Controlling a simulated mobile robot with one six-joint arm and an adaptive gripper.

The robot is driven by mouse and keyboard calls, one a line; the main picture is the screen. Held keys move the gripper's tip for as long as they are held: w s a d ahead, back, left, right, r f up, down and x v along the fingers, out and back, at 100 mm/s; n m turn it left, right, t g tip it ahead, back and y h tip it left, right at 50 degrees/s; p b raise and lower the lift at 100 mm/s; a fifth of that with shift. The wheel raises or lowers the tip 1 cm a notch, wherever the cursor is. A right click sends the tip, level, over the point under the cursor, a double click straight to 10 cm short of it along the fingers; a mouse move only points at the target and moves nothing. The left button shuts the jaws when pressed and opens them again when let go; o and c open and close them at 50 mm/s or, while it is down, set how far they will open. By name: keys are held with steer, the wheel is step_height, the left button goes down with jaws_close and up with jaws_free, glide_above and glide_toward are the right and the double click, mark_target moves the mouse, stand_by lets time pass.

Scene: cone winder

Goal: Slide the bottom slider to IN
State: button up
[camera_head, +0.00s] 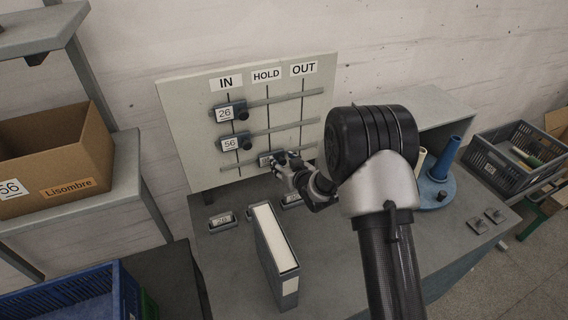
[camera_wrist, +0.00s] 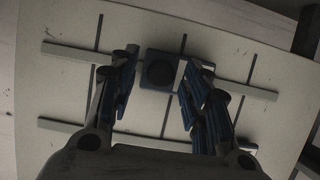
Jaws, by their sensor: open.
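The pale board (camera_head: 190,140) has columns marked IN, HOLD and OUT and three sloping rails. The bottom slider (camera_head: 264,159), a small dark block with a pale label, sits on the lowest rail at the HOLD line. My gripper (camera_head: 282,161) is at this slider and partly hides it. In the wrist view, the slider (camera_wrist: 158,70) shows its round dark knob between the spread fingers of my gripper (camera_wrist: 159,72). The right finger is close to the label side; I cannot tell whether it touches. The sliders labelled 26 (camera_head: 226,113) and 56 (camera_head: 231,144) are both at IN.
A white-topped box file (camera_head: 272,255) stands on the grey table (camera_head: 345,255) in front of the board. A small labelled block (camera_head: 221,220) lies to its left. A blue base with upright cones (camera_head: 441,165) stands at the right. A cardboard box (camera_head: 50,150) is on the left shelf.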

jaws_close()
stand_by(0.3)
stand_by(0.3)
